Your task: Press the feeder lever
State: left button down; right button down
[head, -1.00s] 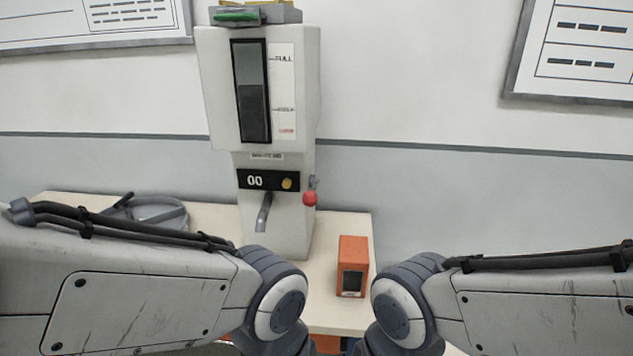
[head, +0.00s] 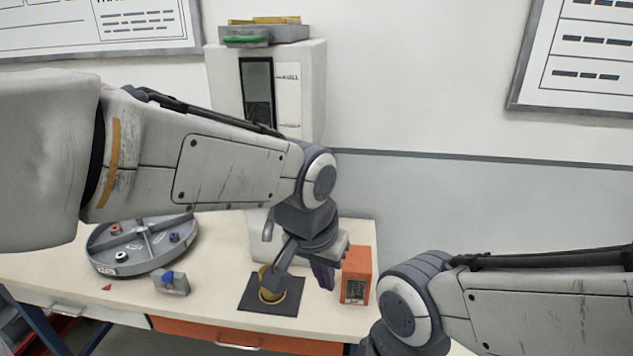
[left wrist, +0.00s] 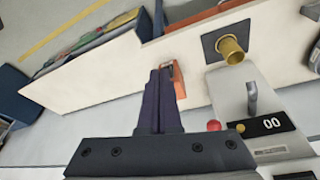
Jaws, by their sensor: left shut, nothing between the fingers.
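The feeder (head: 312,80) is a tall pale machine at the back of the bench. My left arm crosses in front of its lower half and hides its lever in the head view. In the left wrist view the lever's red knob (left wrist: 214,125) shows beside the feeder's front (left wrist: 235,95), just right of my left gripper (left wrist: 160,72). That gripper is shut and empty, apart from the knob. In the head view my left gripper (head: 323,278) points down in front of the feeder, left of an orange box. My right gripper is out of view.
A brass cup (head: 290,302) stands on a dark pad (head: 252,298) below the spout (left wrist: 252,98). The orange box (head: 357,276) is close to the left fingers. A round grey divided tray (head: 105,262) and a small grey block (head: 172,287) lie left on the bench (head: 215,250).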

pick_arm(q)
jog(key=w+a+r+n+t+p, duration=0.1)
jog(key=w+a+r+n+t, duration=0.1)
jog(key=w+r, duration=0.5)
jog(key=w+a+r+n+t+p, duration=0.1)
jog(key=w+a+r+p, duration=0.1)
jog(key=w+r, duration=0.5)
jog(key=w, duration=0.3)
jog(key=shift+a+n+t+y+p, duration=0.3)
jog(key=shift+n+t+y, duration=0.1)
jog(key=shift+w, duration=0.1)
jog(key=p+x, duration=0.3)
jog(key=x, duration=0.6)
notch_tip(320, 180, down, 4)
jog(key=shift+d+r+p, duration=0.1)
jog(key=shift+r+p, duration=0.05)
jog(key=shift+p, duration=0.25)
jog(key=shift+s+f, duration=0.2)
jog(key=shift+f, duration=0.35)
